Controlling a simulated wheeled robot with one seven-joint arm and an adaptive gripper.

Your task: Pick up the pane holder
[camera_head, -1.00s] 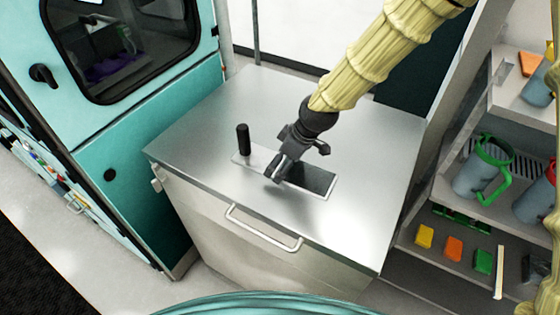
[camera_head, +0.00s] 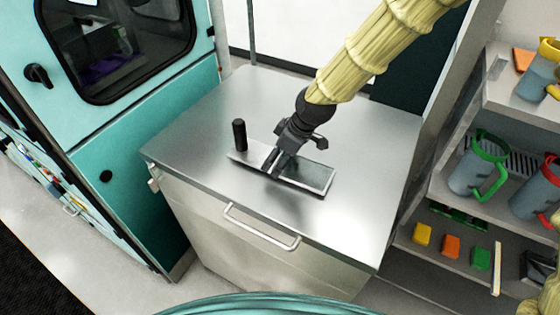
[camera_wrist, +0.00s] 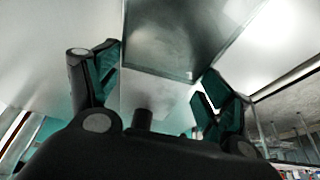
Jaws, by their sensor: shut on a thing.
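The pane holder (camera_head: 240,155) is a flat, light metal plate with an upright black knob at its left end and a dark glassy pane (camera_head: 312,175) at its right end. It is over the steel top of the cabinet, and a dark shadow shows along its front edge. My gripper (camera_head: 275,160) is shut on the holder near its middle, between the knob and the pane. In the wrist view, the fingers (camera_wrist: 150,82) stand at both sides of the holder's plate (camera_wrist: 150,92), with the pane above it in the picture. The exact finger contact is partly hidden.
The steel cabinet top (camera_head: 230,95) is otherwise clear. A teal machine with a window (camera_head: 150,160) stands at the left. A shelf (camera_head: 485,205) at the right holds jugs with coloured handles and several coloured blocks. A cabinet handle (camera_head: 262,228) sticks out in front.

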